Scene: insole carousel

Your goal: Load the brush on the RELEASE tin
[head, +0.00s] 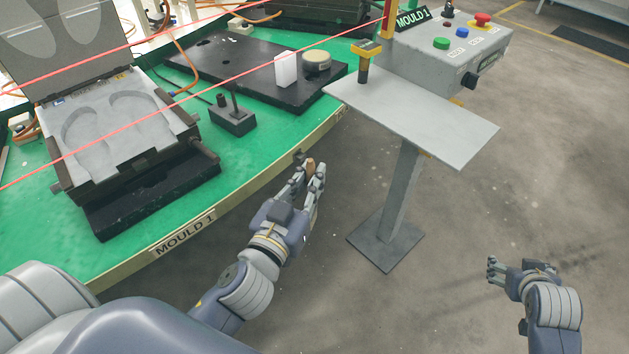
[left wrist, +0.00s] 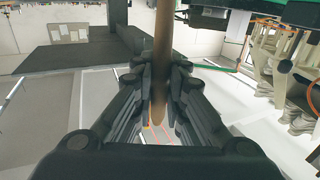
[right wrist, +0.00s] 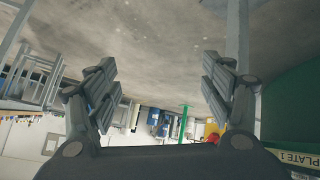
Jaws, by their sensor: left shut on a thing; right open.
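My left gripper (head: 314,172) is shut on a brown wooden handle, which I take to be the brush (head: 310,165). The handle also shows between the fingers in the left wrist view (left wrist: 162,60). Its bristles cannot be made out. The gripper is over the floor, just off the green table's front edge. A small round tin (head: 317,62) with a tan top stands on the black plate, farther back; its lettering is unreadable. My right gripper (head: 494,270) is open and empty at the lower right, far from the tin. It also shows in the right wrist view (right wrist: 158,85).
A white block (head: 286,69) stands beside the tin on the black plate (head: 215,70). A black block with a post (head: 232,117) sits nearer. An open mould (head: 130,125) is at left. A grey pedestal shelf (head: 430,118) carries a yellow-black tool (head: 365,60). Red lines cross above the table.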

